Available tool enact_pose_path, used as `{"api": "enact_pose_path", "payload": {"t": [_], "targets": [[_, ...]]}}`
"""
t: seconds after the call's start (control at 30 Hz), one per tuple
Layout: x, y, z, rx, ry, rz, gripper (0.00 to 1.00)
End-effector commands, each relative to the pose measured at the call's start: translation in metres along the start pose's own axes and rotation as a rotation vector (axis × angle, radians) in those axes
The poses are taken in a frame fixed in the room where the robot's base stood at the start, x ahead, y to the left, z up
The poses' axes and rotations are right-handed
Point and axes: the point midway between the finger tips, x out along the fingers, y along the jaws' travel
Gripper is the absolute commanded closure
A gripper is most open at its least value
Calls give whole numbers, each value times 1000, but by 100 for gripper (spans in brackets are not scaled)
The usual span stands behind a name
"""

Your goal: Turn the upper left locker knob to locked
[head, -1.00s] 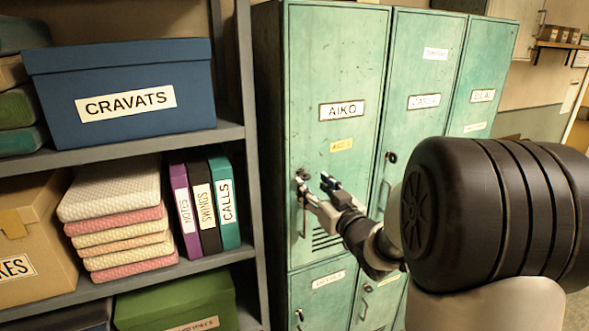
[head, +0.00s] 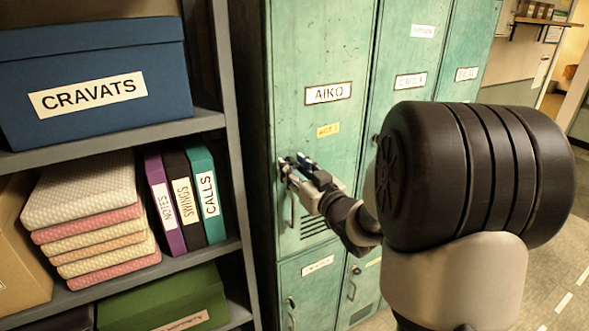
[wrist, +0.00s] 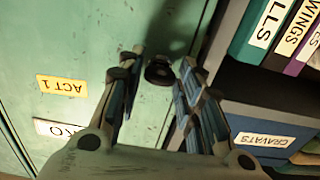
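The upper left locker door (head: 310,50) is green, labelled AIKO (head: 328,93), with a small yellow ACT 1 tag. It is closed. My gripper (head: 292,163) is at the door's left side, above the vertical handle (head: 291,208). In the head view the fingers largely cover the knob. In the wrist view the dark round knob (wrist: 160,70) sits between the two separated fingertips of my gripper (wrist: 162,62). Gaps show on both sides of the knob, so the gripper is open around it without gripping. The knob's pointing direction is too dark to tell.
A grey shelf unit (head: 228,130) stands close to the left of the locker, with a blue CRAVATS box (head: 95,85), folded cloths and binders (head: 208,193). More lockers (head: 412,55) stand to the right. Open floor shows at the far right.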

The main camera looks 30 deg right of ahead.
Motion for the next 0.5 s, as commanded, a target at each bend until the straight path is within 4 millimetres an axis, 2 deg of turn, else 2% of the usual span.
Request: {"api": "enact_pose_path", "payload": {"t": [0.07, 0.43, 0.5], "targets": [[0, 0, 0, 0, 0, 0, 74], [0, 0, 0, 0, 0, -1, 99], [0, -1, 0, 0, 0, -2, 100]]}}
